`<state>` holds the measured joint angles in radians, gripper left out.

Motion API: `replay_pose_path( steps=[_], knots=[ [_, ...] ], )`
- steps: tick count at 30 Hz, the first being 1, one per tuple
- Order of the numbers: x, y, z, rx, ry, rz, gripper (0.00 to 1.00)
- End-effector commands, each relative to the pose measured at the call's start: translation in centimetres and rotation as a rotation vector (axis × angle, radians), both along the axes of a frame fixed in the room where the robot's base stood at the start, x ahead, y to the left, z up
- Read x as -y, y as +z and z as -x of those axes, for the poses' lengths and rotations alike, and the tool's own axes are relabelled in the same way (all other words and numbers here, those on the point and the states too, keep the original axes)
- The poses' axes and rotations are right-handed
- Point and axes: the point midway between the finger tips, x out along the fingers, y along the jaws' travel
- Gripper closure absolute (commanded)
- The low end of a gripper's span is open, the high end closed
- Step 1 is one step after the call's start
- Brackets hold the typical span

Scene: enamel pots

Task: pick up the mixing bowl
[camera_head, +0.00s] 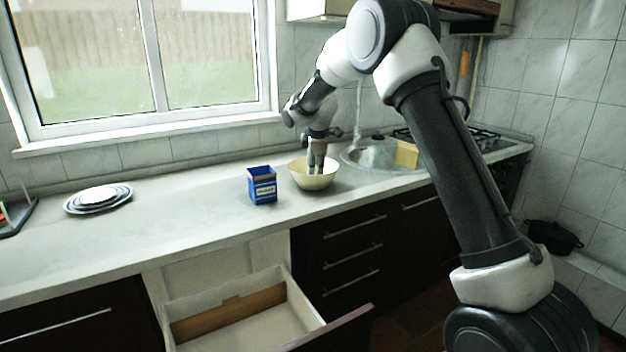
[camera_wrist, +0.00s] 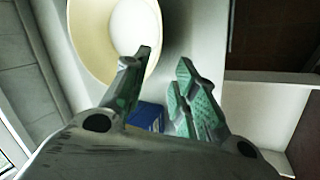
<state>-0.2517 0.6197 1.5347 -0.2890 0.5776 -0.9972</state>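The mixing bowl (camera_head: 313,182) is cream-coloured and stands upright on the counter, left of the sink. My gripper (camera_head: 316,168) points down at the bowl, with its fingers overlapping the bowl's opening in the head view. In the wrist view, the bowl (camera_wrist: 88,38) fills the upper left, partly cut off by the frame's top edge. My gripper (camera_wrist: 166,66) is open there, with nothing held between its fingers. The left finger overlaps the bowl's near right edge, and the right finger lies outside the bowl over the counter. I cannot tell whether either finger touches the rim.
A blue box (camera_head: 262,187) stands just left of the bowl. Stacked plates (camera_head: 98,198) lie farther left, with clear counter between. A sink (camera_head: 368,158) and a yellow block (camera_head: 407,154) are to the right. An open drawer (camera_head: 245,318) juts out below the counter.

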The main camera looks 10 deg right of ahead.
Motion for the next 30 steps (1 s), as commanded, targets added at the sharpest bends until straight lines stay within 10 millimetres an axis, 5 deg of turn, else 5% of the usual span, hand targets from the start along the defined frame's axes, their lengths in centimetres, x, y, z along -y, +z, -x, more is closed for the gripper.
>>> replay_pose_path(
  steps=[15,23,28,30],
  knots=[
    [0.0,-6.0,-3.8,-0.002,0.001,0.000,0.72],
    [0.0,-6.4,-4.0,-0.001,0.001,0.000,0.72],
    [0.1,-6.4,-4.0,-0.001,0.001,0.000,0.98],
    [0.1,-6.4,-4.0,-0.001,0.001,0.000,1.00]
  ],
)
